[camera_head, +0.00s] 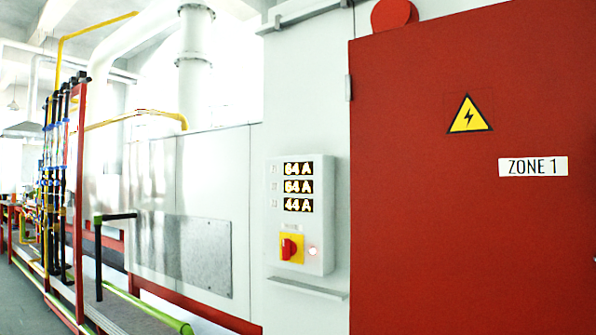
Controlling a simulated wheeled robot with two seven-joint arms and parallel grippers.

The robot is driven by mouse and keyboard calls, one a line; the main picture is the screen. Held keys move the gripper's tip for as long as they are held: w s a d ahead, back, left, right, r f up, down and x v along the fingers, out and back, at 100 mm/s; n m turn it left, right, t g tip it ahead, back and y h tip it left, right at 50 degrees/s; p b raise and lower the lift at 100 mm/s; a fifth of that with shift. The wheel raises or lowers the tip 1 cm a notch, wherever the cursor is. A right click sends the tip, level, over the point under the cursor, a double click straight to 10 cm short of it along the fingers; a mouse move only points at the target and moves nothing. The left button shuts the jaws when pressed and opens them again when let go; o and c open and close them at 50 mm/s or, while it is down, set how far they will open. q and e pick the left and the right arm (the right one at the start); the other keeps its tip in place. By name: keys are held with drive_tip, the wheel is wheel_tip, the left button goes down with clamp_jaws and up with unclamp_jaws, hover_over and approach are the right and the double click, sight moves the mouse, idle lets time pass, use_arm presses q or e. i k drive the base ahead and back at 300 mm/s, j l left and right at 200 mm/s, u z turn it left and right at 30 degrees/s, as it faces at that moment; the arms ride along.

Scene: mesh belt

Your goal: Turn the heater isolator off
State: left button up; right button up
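The heater isolator (289,248) is a red rotary handle on a yellow square plate, low on a pale grey control box (322,240). The handle's exact angle is too small to tell. A small lit lamp (313,250) sits to the right of it. Above, three displays read 64 A (298,168), 64 A (299,186) and 44 A (298,205). Neither of my grippers shows in the head view.
A red cabinet door (420,220) marked ZONE 1 (533,167), with a yellow warning triangle (469,117), fills the right. A narrow ledge (306,288) juts out below the box. Pipes (62,190) and a green rail (150,308) run along the left.

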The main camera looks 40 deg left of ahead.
sight(289, 248)
drive_tip(key=u, duration=1.3)
drive_tip(key=i+j, duration=0.05)
